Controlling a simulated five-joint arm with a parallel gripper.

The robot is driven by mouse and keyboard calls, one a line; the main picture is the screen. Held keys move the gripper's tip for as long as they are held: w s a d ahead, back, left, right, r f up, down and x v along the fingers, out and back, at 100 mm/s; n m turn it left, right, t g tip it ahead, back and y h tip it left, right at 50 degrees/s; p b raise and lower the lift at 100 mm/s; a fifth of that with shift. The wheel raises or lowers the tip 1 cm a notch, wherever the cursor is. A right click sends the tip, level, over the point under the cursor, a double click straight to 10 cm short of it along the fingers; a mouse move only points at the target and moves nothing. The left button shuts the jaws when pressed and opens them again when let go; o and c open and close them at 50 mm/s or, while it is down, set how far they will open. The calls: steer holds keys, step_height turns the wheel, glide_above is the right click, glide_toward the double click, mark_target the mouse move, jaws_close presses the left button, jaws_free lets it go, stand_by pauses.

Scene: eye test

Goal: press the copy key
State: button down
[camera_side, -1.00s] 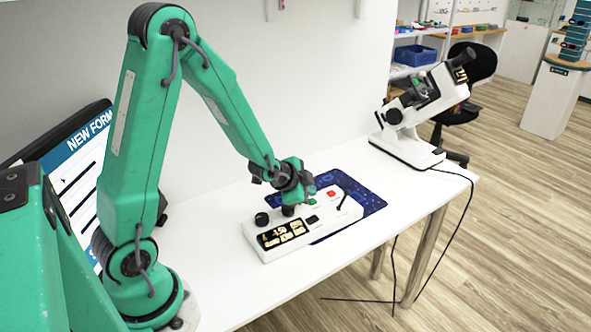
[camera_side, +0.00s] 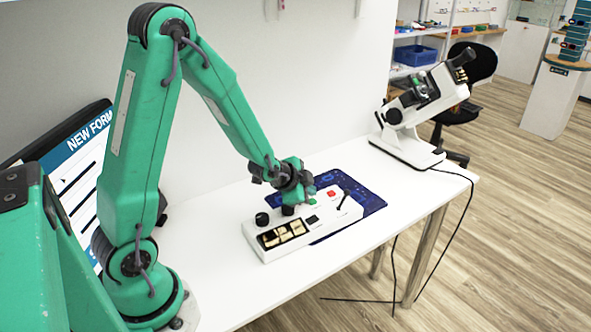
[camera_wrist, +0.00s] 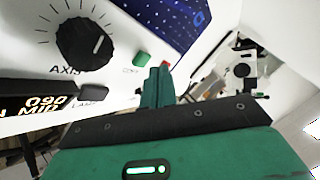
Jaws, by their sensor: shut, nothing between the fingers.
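The white control box (camera_side: 275,250) lies on the table, partly over a dark blue mat. In the wrist view a green key (camera_wrist: 141,59) sits on its top, with a small label beside it that seems to read COPY. My gripper (camera_wrist: 158,76) is shut and empty, its fingertips just right of the green key in that view. I cannot tell whether they touch the box. In the side view my gripper (camera_side: 304,199) is low over the box's top, near the red key (camera_side: 331,195).
A large black knob (camera_wrist: 84,42) and a dark key (camera_wrist: 95,93) are close by on the box, beside a display (camera_wrist: 35,106). The blue mat (camera_side: 365,197) lies behind. A white instrument (camera_side: 415,110) stands at the table's right end.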

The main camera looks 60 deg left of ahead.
mark_target(309, 206)
steer(key=shift+d+f, duration=0.1)
steer(key=shift+f, duration=0.9)
stand_by(1.5)
steer(key=shift+r, duration=0.1)
stand_by(0.3)
steer(key=shift+r, duration=0.9)
steer(key=shift+r, duration=0.2)
steer(key=shift+r, duration=2.3)
steer(key=shift+r, duration=0.1)
